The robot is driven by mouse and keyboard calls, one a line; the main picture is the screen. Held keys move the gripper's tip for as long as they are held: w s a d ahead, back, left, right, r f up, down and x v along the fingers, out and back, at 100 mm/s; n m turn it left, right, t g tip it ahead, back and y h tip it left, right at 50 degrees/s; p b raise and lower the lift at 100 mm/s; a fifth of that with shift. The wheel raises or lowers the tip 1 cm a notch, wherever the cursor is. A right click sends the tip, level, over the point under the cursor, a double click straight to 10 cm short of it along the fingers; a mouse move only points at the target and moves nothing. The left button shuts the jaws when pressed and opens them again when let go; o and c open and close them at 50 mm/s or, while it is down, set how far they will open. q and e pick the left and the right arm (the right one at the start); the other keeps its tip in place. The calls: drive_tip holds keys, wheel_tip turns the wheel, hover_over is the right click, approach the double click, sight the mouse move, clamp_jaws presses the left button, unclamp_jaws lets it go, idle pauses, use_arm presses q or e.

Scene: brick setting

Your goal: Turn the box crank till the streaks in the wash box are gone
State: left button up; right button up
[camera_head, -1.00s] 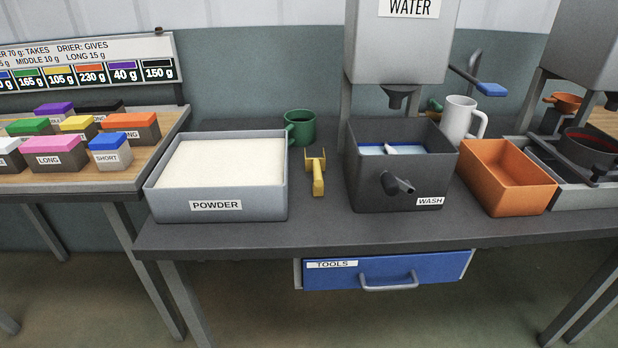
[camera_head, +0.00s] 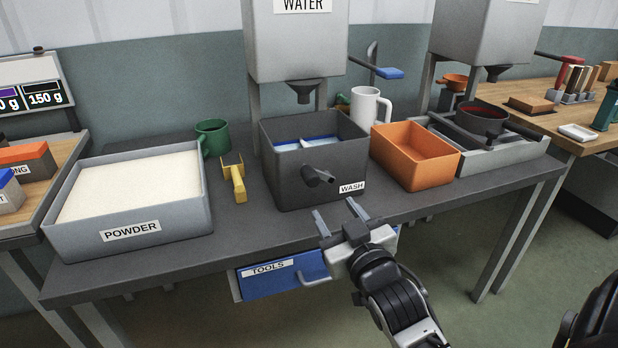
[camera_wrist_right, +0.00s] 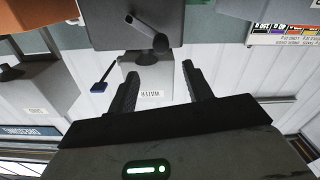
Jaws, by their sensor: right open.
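The dark grey wash box (camera_head: 290,181) stands on the table under the water tank. Its crank (camera_head: 318,177) sticks out from the front wall. Blue and white show inside the box (camera_head: 320,146); I cannot make out streaks clearly. My right gripper (camera_head: 335,214) is open and empty, in front of the table edge, below and to the right of the crank, apart from it. In the right wrist view my gripper's fingers (camera_wrist_right: 160,82) are spread, with the crank (camera_wrist_right: 158,42) and the box (camera_wrist_right: 112,20) beyond them. My left gripper is not in view.
A powder tray (camera_head: 190,215) stands left, with a yellow scoop (camera_head: 238,184) and green mug (camera_head: 213,135) beside it. An orange bin (camera_head: 425,178) adjoins the box at right. A white mug (camera_head: 366,106) is behind. The blue tools drawer (camera_head: 275,281) is below.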

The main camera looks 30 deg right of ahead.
sight(314, 182)
drive_tip(key=x, duration=1.3)
drive_tip(key=shift+w+f+p, duration=0.1)
drive_tip(key=shift+w+p, duration=0.2)
